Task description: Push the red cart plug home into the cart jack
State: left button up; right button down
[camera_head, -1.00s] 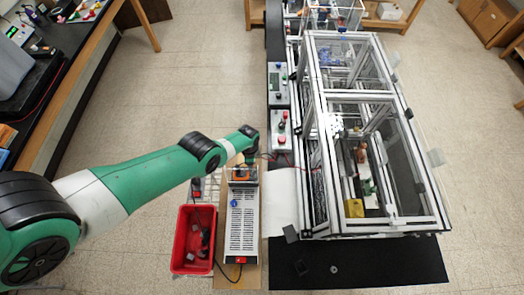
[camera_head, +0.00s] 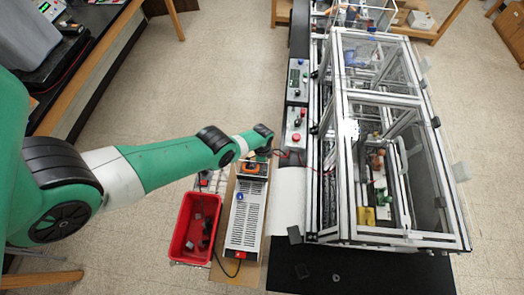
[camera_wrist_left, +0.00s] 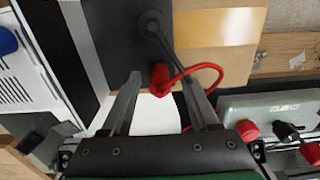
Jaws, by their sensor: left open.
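The red cart plug (camera_wrist_left: 159,77) shows in the left wrist view, with a red cable looping from it to the right. It sits at the edge of a dark panel (camera_wrist_left: 112,45). My left gripper (camera_wrist_left: 161,80) is open, with one finger on each side of the plug; I cannot tell whether either touches it. The cart jack cannot be made out, so how deep the plug sits is unclear. In the head view my left arm reaches to the far end of the white vented unit (camera_head: 246,215), and its fingers are hidden. My right gripper is not in view.
A round black part (camera_wrist_left: 153,22) with a black cable is close to the plug. A grey control box with a red button (camera_head: 297,138) stands to the right, beside the extrusion frame (camera_head: 345,180). A red bin (camera_head: 178,247) lies left of the vented unit.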

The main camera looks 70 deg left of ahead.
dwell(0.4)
pick_arm(q)
grip_shut()
dwell(1.4)
